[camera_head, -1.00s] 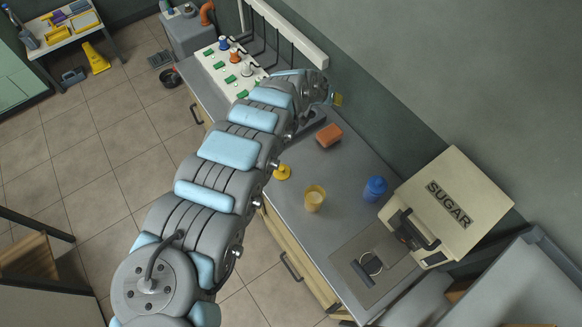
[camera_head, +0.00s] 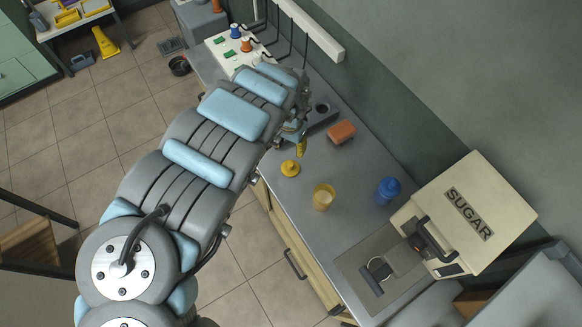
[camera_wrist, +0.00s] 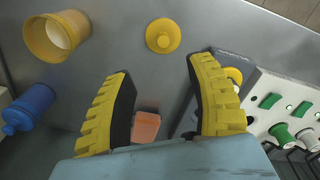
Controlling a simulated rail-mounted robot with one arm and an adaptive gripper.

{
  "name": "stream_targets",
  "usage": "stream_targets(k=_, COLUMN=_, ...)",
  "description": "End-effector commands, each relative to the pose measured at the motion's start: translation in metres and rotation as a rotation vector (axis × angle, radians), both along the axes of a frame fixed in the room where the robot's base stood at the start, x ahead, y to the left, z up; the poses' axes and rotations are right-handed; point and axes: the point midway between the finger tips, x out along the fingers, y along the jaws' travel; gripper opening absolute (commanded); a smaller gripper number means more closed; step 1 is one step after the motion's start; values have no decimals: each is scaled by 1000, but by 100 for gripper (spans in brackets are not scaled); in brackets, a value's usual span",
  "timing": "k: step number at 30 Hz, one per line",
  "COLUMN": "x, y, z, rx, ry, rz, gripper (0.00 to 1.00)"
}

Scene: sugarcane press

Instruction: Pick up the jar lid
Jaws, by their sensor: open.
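The jar lid is a round yellow disc with a knob on top (camera_head: 290,168), lying on the grey counter near its front edge. In the wrist view the lid (camera_wrist: 163,36) is ahead of the fingertips, roughly centred between them, with a gap. An open yellow jar (camera_head: 323,197) stands on the counter to the lid's right; in the wrist view it (camera_wrist: 57,37) is at upper left. My gripper (camera_wrist: 158,72) has its two yellow ridged fingers spread with nothing between the tips. In the head view only a yellow finger (camera_head: 302,145) shows, close behind the lid; the arm hides the rest.
An orange block (camera_head: 342,132) and a blue bottle (camera_head: 387,190) stand toward the wall. The SUGAR machine (camera_head: 470,210) is at the right end. A white panel with coloured knobs (camera_head: 225,52) is at the far left end. Counter around the lid is mostly clear.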

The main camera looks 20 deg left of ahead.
Motion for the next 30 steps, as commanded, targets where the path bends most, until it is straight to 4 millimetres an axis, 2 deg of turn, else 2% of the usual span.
stream_targets(k=3, x=0, y=-1, z=-17, rx=-2, ry=0, rz=0, gripper=56)
stream_targets(k=18, x=0, y=-2, z=-75, rx=-3, ry=2, rz=-1, gripper=56)
stream_targets(k=30, x=2, y=0, z=-91, rx=0, ry=-2, rz=-1, gripper=56)
